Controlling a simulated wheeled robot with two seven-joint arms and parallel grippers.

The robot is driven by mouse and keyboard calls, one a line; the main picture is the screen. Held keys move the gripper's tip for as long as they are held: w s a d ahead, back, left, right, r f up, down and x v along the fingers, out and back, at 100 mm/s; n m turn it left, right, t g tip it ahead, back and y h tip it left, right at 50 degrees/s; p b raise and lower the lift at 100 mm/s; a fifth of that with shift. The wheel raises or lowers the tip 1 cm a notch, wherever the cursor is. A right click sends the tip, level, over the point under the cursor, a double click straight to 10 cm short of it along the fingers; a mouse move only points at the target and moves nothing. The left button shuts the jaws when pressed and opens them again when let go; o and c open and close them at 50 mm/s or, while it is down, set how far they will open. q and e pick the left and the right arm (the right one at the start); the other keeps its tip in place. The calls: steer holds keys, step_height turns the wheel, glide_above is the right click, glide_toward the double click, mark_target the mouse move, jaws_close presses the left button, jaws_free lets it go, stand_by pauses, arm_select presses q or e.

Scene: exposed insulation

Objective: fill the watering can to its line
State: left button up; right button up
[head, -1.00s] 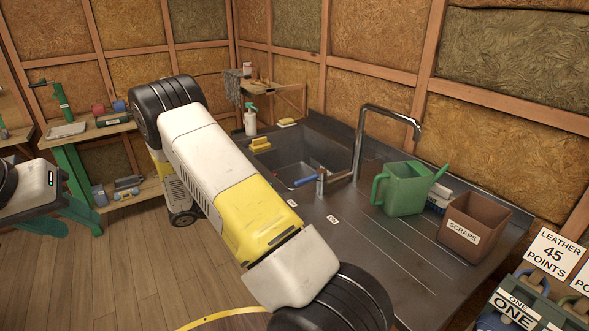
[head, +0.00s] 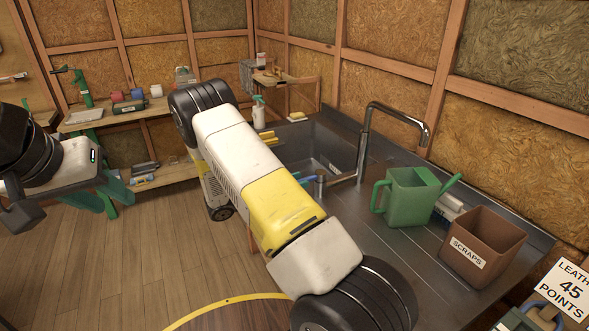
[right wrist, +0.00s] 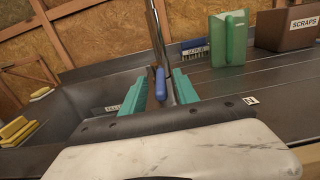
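The green watering can (head: 408,198) stands upright on the metal counter (head: 385,255), right of the tall curved tap (head: 398,108). It also shows in the right wrist view (right wrist: 228,42); its line and water level cannot be made out. A blue lever (right wrist: 160,83) sits at the tap's base. In the right wrist view my right gripper (right wrist: 159,92) is open, its teal fingers on either side of the lever with gaps; contact is not visible. My left gripper (head: 100,195) is open and empty over the floor at left.
The sink (head: 325,145) lies left of the tap. A brown SCRAPS bin (head: 482,245) stands right of the can. A spray bottle (head: 258,112) and yellow sponges (right wrist: 18,130) are by the sink. A workbench (head: 75,124) stands at the back left.

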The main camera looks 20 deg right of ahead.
mark_target(316, 176)
steer(key=d, duration=0.5)
steer(key=shift+w, duration=0.35)
jaws_close()
steer(key=shift+a, duration=0.1)
stand_by(1.0)
